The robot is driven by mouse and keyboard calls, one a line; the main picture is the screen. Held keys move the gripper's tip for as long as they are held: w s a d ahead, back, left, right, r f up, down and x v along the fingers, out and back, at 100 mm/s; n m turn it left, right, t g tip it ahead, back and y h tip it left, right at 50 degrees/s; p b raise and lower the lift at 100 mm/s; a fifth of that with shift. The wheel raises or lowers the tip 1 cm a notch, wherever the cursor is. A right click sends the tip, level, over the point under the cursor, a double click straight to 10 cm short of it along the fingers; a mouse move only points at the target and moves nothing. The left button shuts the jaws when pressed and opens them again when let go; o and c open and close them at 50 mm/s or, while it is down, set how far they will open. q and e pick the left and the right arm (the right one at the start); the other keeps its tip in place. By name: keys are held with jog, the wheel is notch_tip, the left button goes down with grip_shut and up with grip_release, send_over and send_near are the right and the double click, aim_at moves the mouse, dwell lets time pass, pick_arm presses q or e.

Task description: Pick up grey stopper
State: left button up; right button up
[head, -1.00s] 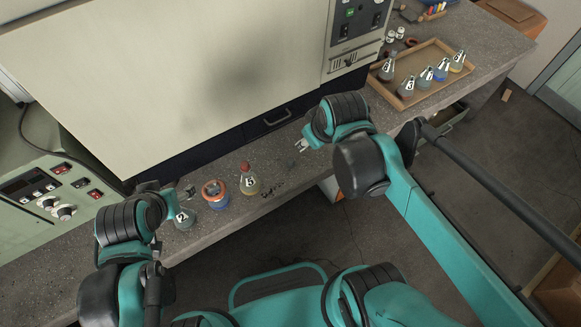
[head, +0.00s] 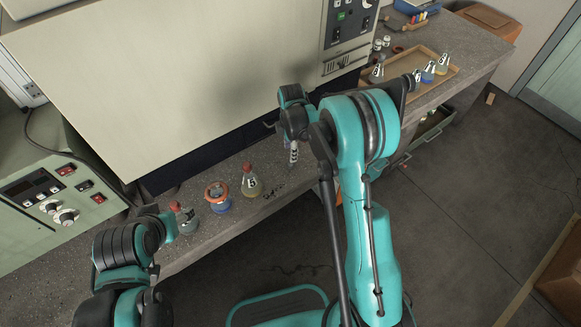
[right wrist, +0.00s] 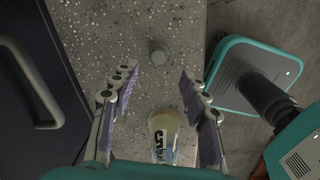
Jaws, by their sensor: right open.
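The grey stopper (right wrist: 158,54) is a small grey cylinder on the speckled bench top (right wrist: 165,20) in the right wrist view. My right gripper (right wrist: 159,76) is open, and its two fingers stand to either side of the line to the stopper, which shows just beyond the fingertips. Nothing is held between them. In the head view the right gripper (head: 293,153) points down over the front strip of the bench, and I cannot make out the stopper there. My left arm ends at the lower left beside a red-stoppered flask (head: 187,222); its fingers do not show clearly.
A labelled flask (right wrist: 164,135) shows low between the fingers in the right wrist view. The large cabinet (head: 190,90) bounds the bench strip behind. A wooden tray (head: 447,82) holds several flasks.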

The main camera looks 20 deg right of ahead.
aim_at(290, 164)
jog(key=f+b, duration=0.1)
jog(key=f, duration=0.1)
jog(key=f+b, duration=0.1)
jog(key=f, duration=0.2)
jog(key=f+b, duration=0.1)
jog(key=f, duration=0.1)
jog(key=shift+w+f, duration=0.15)
jog(key=shift+w, duration=0.15)
jog(key=c, duration=0.9)
jog(key=shift+r, duration=0.2)
jog(key=shift+c, duration=0.2)
